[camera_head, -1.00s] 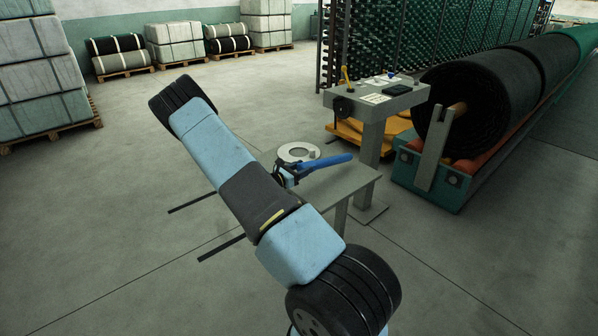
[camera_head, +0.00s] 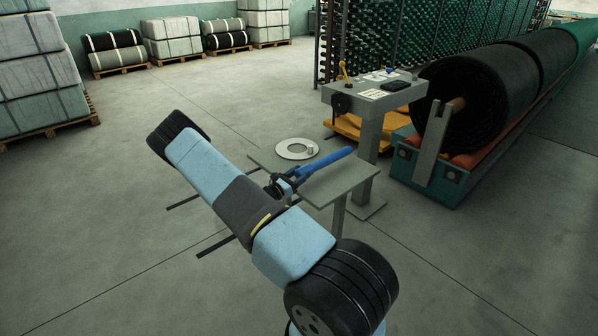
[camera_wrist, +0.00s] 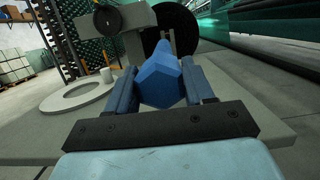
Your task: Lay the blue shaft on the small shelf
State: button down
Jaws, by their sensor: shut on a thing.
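The blue shaft (camera_head: 325,166) is held by one end in my gripper (camera_head: 287,183), its free end pointing up and to the right in the head view. In the wrist view the blue shaft (camera_wrist: 162,82) sits between the two blue fingers of my gripper (camera_wrist: 163,88), pointing away from the camera. A low grey shelf-like table (camera_head: 345,182) lies under the shaft. The shaft appears to be above its top; I cannot tell the exact gap. A pale flat ring (camera_head: 283,151) and a small pale cylinder (camera_head: 310,149) are at its far left side.
A taller grey stand (camera_head: 371,105) with a yellow lever (camera_head: 343,70) and a dark device (camera_head: 396,85) rises behind the table. A large black netting roll (camera_head: 460,100) on a green-and-orange roller frame is at right. Open floor lies left and in front.

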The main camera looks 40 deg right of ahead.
aim_at(299, 189)
jog(key=shift+f, duration=1.95)
jog(key=c, duration=0.8)
grip_release()
jog(key=o, duration=0.5)
jog(key=shift+f, duration=0.1)
jog(key=shift+c, duration=0.2)
jog(key=shift+f, duration=0.1)
jog(key=v, duration=1.3)
jog(key=shift+a, duration=0.4)
